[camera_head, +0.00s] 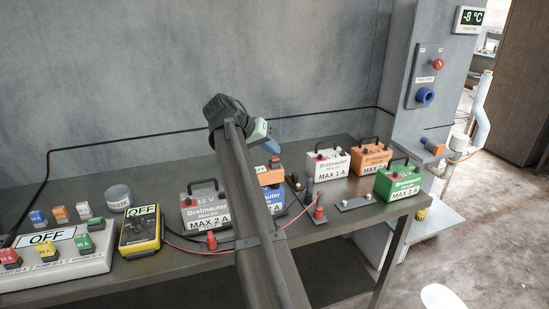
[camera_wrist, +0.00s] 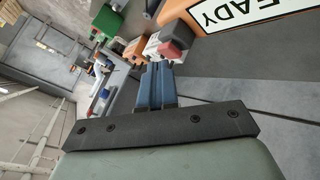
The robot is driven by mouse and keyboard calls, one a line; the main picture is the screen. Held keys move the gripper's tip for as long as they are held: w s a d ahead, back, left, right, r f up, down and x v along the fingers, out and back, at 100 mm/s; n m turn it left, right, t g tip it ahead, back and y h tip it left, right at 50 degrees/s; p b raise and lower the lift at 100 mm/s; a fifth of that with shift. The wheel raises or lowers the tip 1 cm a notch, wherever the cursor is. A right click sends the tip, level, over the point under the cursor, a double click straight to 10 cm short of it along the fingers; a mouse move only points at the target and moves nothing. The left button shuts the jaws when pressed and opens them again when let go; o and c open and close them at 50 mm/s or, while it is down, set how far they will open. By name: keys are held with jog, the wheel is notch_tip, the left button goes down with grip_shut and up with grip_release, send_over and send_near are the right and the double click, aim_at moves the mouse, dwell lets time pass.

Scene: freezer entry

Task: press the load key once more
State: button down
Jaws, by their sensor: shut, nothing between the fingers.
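My gripper (camera_head: 274,149) has its blue fingers shut and empty, pointing down over the orange unit (camera_head: 270,178) in the middle of the bench. A small red key (camera_head: 275,159) shows on that unit, just below the fingertips. In the wrist view, the shut fingertips (camera_wrist: 158,68) are close to a red block (camera_wrist: 175,49), which looks like the same key. I cannot tell whether they touch. The unit's display (camera_wrist: 240,12) shows "...EADY" in the wrist view. My arm hides much of the unit in the head view.
Batteries stand around: grey (camera_head: 205,205), white (camera_head: 327,165), orange (camera_head: 370,158) and green (camera_head: 398,181). A yellow meter (camera_head: 140,232) and a panel (camera_head: 60,268) with several coloured keys, both marked OFF, are at left. Red clips (camera_head: 319,212) with wires lie near the front edge.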

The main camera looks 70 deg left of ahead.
aim_at(271, 157)
jog(key=shift+f, duration=0.45)
dwell(0.6)
jog(key=shift+r, duration=0.9)
jog(key=shift+r, duration=0.1)
jog(key=shift+r, duration=2.4)
